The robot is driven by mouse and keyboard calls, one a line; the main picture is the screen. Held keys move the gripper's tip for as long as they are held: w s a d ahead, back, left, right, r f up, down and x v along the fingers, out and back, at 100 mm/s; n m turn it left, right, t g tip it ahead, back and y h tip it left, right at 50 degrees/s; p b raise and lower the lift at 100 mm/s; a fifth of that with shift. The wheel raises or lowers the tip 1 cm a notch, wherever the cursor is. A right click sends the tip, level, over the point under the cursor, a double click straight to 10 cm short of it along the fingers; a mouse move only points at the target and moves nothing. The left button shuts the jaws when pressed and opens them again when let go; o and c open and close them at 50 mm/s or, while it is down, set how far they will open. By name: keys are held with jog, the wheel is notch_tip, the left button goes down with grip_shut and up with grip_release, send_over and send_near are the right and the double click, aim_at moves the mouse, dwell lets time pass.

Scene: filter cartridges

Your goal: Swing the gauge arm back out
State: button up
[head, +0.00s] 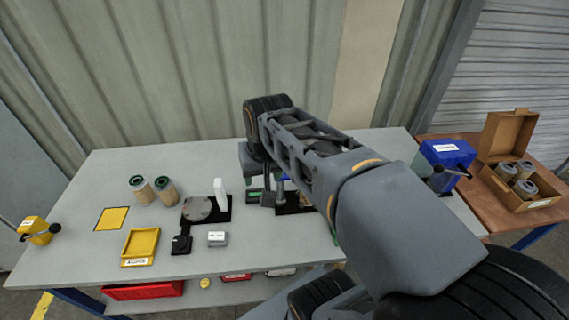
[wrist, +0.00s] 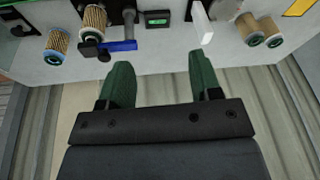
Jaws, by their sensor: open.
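The gauge arm is a blue bar (wrist: 118,46) at the top of a grey post (wrist: 128,22). In the wrist view it reaches left, and its dark end (wrist: 90,48) lies over or beside the end of a pale filter cartridge (wrist: 94,20); I cannot tell whether they touch. In the head view the post (head: 281,190) shows, but my arm hides much of the gauge. My gripper (wrist: 161,64) has green fingers, spread apart and empty. In the wrist view the blue bar is beyond the left finger, with a gap between them.
A green display (wrist: 157,17) and a white upright block (head: 220,194) stand beside the gauge. Two cartridges (head: 166,188), a yellow tray (head: 140,243) and a round metal plate (head: 197,208) are further left. A blue device (head: 446,155) and a carton (head: 510,140) are at right.

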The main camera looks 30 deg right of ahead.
jog(key=w+d+f+m+g+y+b, duration=0.15)
jog(key=w+d+m, duration=0.4)
jog(key=d, duration=0.55)
jog(key=w+d+m+g+y+b, duration=0.3)
jog(key=w+d+m, duration=0.25)
jog(key=d, duration=0.55)
jog(key=x, duration=1.3)
jog(key=shift+s+d+f+b, duration=0.15)
jog(key=shift+s+d+b, duration=0.05)
jog(key=shift+d+b, duration=0.1)
jog(key=shift+c, duration=0.4)
grip_shut()
